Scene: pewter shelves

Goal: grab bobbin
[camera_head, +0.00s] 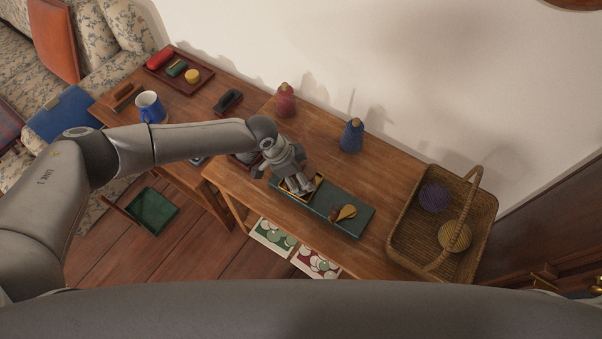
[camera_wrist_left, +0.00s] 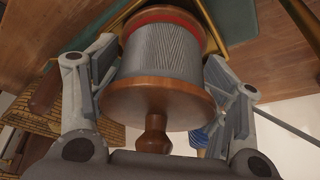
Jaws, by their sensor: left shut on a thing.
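The bobbin (camera_wrist_left: 163,55) fills the middle of the left wrist view. It has grey thread, a red band at its far end, a round wooden flange and a small wooden knob. My left gripper (camera_head: 299,186) has a finger on each side of the bobbin and is shut on it. In the head view the gripper points down over a small yellow-edged box on a dark green tray (camera_head: 366,218), and it hides most of the bobbin. I cannot tell whether the bobbin touches the box. My right gripper is not in view.
A wicker basket (camera_head: 403,218) with yarn balls stands at the right. Red (camera_head: 285,103) and blue (camera_head: 351,138) cones stand behind. A blue mug (camera_head: 150,106) is at left.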

